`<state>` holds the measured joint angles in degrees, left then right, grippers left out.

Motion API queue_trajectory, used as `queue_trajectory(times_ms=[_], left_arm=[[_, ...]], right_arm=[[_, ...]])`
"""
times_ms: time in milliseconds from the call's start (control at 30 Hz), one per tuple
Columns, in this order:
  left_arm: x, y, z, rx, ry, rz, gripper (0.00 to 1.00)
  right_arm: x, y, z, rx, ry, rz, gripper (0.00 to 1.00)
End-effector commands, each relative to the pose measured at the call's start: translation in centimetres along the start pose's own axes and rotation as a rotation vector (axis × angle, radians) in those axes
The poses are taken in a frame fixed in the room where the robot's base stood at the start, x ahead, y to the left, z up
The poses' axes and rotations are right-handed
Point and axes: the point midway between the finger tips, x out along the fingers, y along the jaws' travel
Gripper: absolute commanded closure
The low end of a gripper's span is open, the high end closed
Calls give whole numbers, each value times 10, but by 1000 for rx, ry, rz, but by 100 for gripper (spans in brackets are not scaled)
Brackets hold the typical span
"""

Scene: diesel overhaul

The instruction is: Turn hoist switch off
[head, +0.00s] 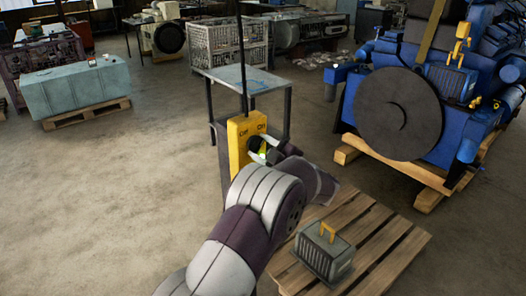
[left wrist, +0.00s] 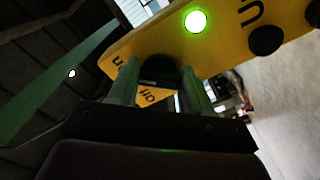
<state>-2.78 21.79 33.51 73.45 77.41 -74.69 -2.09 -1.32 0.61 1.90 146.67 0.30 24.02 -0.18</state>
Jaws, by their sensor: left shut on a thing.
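The hoist switch is a yellow box (head: 240,146) on a dark post, with "Off" at the left and "On" at the right of its face. My left gripper (head: 264,150) is at the face of the box, below the labels. In the left wrist view its two fingers (left wrist: 158,82) are shut on a black knob (left wrist: 158,69) on the yellow box (left wrist: 225,35). A round green lamp (left wrist: 196,21) on the box is lit. The knob's exact pointing direction cannot be told. My right gripper is in neither view.
A wooden pallet (head: 385,252) with a grey ribbed part (head: 322,252) lies at lower right. A big blue engine (head: 355,105) stands on timbers beyond it. A metal table (head: 262,82) is behind the switch. The floor at left is clear.

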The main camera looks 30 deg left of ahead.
Motion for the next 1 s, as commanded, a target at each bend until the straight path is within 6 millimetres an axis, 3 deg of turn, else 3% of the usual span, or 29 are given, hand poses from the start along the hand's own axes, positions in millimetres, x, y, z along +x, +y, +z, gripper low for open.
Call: queue_trajectory(times_ms=[500,1000], left_arm=[[0,-4,4,-416,4,5,82],[0,0,1,-891,3,5,82]], right_arm=[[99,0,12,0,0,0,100],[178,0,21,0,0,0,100]])
